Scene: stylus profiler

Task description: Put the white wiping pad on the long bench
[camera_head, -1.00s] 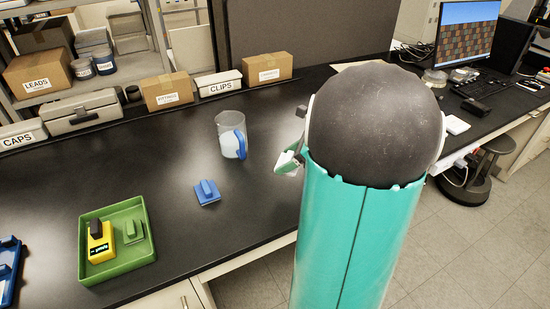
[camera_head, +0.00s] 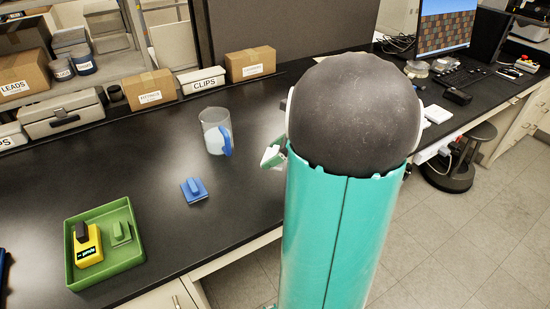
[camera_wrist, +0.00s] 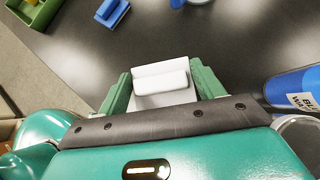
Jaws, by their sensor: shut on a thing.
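The white wiping pad (camera_wrist: 161,80) is held between the two green fingers of my gripper (camera_wrist: 165,88) in the wrist view, above or near the dark bench surface. In the head view my gripper (camera_head: 272,157) shows only as a small green and white part left of my arm, and most of it is hidden behind the arm. The long bench (camera_head: 150,185) has a black top and runs across the head view. The gripper is shut on the pad. The head view does not clearly show the height of the pad over the bench.
A blue pad-like block (camera_head: 194,190) and a clear jug with a blue handle (camera_head: 212,138) stand on the bench. A green tray (camera_head: 75,225) holds a yellow block (camera_head: 88,250) and a green block (camera_head: 121,236). Boxes (camera_head: 150,89) line the back. Bench between jug and arm is clear.

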